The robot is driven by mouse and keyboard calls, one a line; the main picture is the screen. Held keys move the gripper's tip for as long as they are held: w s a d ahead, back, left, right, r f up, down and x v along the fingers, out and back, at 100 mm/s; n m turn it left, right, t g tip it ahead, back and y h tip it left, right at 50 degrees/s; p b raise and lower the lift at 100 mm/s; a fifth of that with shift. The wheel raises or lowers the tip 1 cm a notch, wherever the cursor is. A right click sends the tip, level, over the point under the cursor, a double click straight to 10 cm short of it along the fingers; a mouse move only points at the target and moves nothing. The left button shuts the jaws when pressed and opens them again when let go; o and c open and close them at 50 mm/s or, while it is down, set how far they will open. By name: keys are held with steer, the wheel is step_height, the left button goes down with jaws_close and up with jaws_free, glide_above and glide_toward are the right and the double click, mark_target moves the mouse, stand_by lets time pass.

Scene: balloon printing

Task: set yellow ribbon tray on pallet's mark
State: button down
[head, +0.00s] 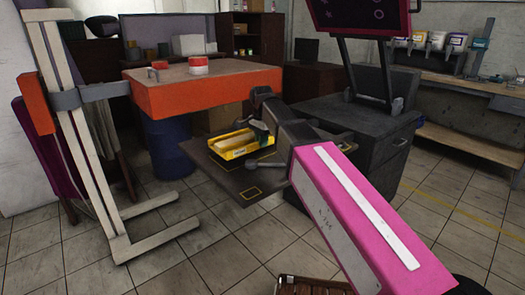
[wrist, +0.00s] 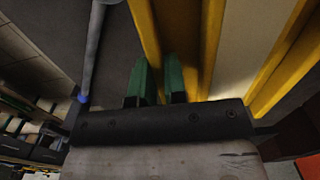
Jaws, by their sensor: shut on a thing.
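The yellow ribbon tray (head: 226,154) is over the dark pallet (head: 205,167), with pale contents showing inside. My gripper (head: 261,131) is at the tray's right end. In the wrist view, the green fingers of my gripper (wrist: 158,82) are shut on the tray's yellow wall (wrist: 148,35). My gripper and arm hide part of the tray's right end and the pallet's right side.
An orange block (head: 205,95) with a red and white tub (head: 198,66) on top stands behind the pallet. A blue barrel (head: 168,145) is below it. A white wooden frame (head: 75,110) stands at left, and a dark cabinet (head: 375,135) at right.

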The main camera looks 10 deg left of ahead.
mark_target(263, 157)
steer(key=shift+w+d+f, duration=0.2)
steer(key=shift+w+f, duration=0.1)
steer(key=shift+f, duration=1.9)
steer(key=c, duration=1.2)
jaws_free()
steer(key=shift+f, duration=0.15)
steer(key=shift+o, duration=0.2)
step_height(263, 157, up, 12)
steer(key=shift+r, duration=0.15)
steer(key=shift+s, duration=0.1)
